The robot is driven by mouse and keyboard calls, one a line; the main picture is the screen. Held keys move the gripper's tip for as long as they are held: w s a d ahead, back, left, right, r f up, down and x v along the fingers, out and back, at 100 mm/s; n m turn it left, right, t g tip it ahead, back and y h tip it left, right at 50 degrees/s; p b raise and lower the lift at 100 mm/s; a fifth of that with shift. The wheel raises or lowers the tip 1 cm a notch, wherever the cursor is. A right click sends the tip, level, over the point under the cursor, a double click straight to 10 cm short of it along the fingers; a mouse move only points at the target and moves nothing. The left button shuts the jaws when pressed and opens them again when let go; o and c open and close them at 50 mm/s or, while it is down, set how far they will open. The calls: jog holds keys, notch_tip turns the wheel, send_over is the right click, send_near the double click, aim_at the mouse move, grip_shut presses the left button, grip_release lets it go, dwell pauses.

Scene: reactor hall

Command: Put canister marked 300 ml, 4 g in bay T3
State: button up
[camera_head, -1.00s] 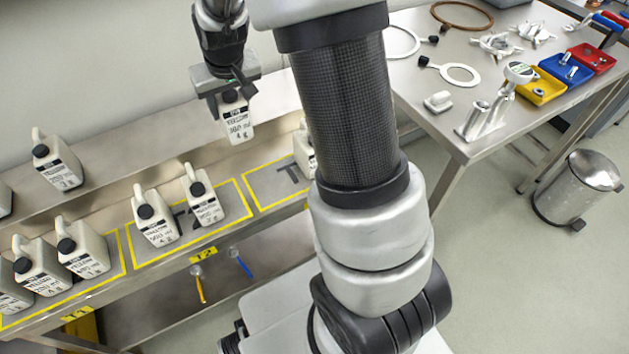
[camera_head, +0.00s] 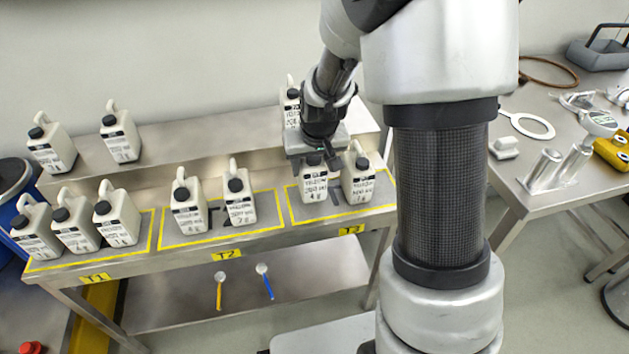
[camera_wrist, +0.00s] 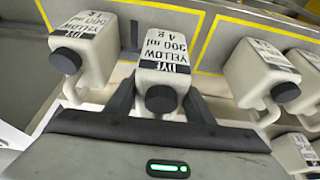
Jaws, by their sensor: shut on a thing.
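My gripper (camera_head: 322,160) is shut on a white canister (camera_head: 314,184) with a black cap. In the wrist view its label reads upside down as dye, yellow, 300 ml, 4 g (camera_wrist: 164,52). My gripper (camera_wrist: 160,105) has a dark finger on each side of it. The canister is upright in the left half of bay T3 (camera_head: 337,210), inside the yellow outline. I cannot tell whether its base touches the bay surface. A second canister (camera_head: 358,174) stands close to its right in the same bay; it also shows in the wrist view (camera_wrist: 82,55).
Two canisters (camera_head: 188,202) stand in bay T2 (camera_head: 222,222), several in bay T1 (camera_head: 74,222). The raised shelf behind (camera_head: 190,135) holds several more, one just behind my gripper (camera_head: 290,105). A table with metal parts (camera_head: 520,180) stands at the right.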

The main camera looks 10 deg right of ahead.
jog(key=shift+f+b, duration=0.5)
jog(key=shift+f, duration=1.3)
jog(key=shift+f, duration=0.1)
jog(key=shift+f, duration=0.15)
jog(key=o, duration=1.4)
